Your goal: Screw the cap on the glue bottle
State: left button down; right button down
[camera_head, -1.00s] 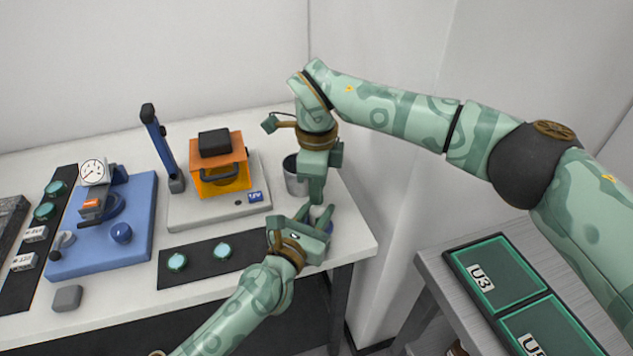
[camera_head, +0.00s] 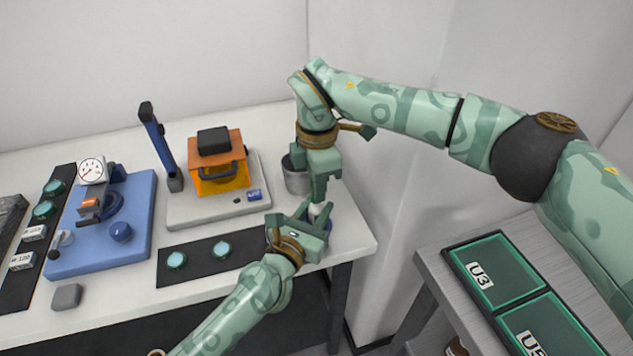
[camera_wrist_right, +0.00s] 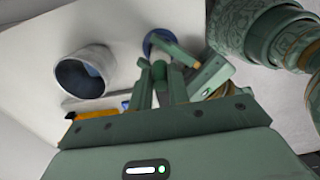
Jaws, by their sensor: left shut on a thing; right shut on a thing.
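My right gripper (camera_head: 318,198) points straight down from above, shut on the cap at the bottle's top. The cap is hidden between the fingers, so I cannot tell how far it is seated. In the right wrist view, the right fingers (camera_wrist_right: 160,80) are close together over the bottle, with the left gripper's fingers (camera_wrist_right: 207,75) alongside.
A grey metal cup (camera_head: 296,176) stands just behind the grippers; it also shows in the right wrist view (camera_wrist_right: 85,72). An orange device on a pale base (camera_head: 190,215) and a black strip (camera_head: 200,263) lie to the left. A side table (camera_head: 434,262) holds green trays.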

jog(key=m, duration=0.5)
jog(key=c, duration=1.3)
grip_release()
jog(key=shift+c, duration=0.2)
jog(key=shift+r, duration=0.15)
jog(key=shift+r, duration=2.15)
